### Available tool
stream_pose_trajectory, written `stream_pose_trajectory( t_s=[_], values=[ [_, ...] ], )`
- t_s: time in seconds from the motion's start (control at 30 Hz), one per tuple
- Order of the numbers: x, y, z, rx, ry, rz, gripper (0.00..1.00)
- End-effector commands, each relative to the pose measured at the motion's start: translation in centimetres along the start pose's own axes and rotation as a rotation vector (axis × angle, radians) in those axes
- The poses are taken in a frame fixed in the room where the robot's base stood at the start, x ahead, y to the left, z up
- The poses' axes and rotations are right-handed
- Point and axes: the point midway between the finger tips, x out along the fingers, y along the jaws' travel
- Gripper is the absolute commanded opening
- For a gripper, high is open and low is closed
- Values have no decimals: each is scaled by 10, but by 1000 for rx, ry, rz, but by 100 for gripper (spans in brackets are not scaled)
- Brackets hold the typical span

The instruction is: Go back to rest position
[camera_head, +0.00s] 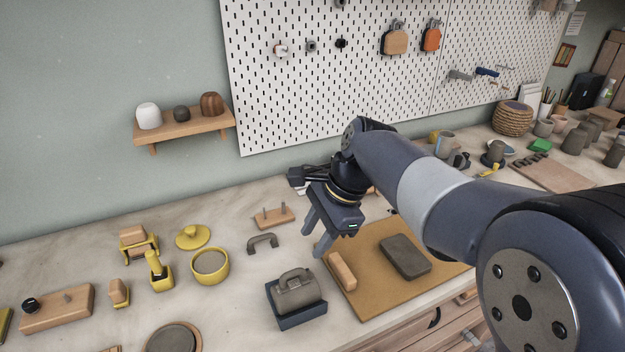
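My gripper (315,238) is at the end of my arm, which reaches in from the right. It hangs above the worktop, near the back left corner of the tan board. Its two fingers point down and to the left and stand apart, with nothing seen between them. A grey handle (263,241) lies on the worktop left of the fingers. My arm hides part of the worktop and the pegboard's lower edge.
A tan board (375,298) bears a grey block (404,257) and a wooden bar (342,271). A grey handled object sits in a dark blue tray (302,317). Several yellow and wooden pieces stand at left. A wooden shelf (187,128) and a pegboard (300,100) are on the wall.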

Motion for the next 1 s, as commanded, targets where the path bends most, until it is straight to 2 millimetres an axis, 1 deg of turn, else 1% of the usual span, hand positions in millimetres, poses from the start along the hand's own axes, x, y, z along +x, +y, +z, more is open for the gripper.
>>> stream_pose_trajectory(
  t_s=[0.23, 0.37, 0.47, 0.8, 0.9, 1.0],
  values=[
    [1, 0, 0, 0, 0, 1, 39],
    [8, 0, 0, 1, -1, 3, 39],
    [22, 1, 0, 0, -1, 5, 39],
    [85, 1, 1, 0, -2, 5, 39],
    [99, 1, 0, -1, -1, 4, 39],
    [109, 0, 0, 0, 0, 2, 39]
  ],
)
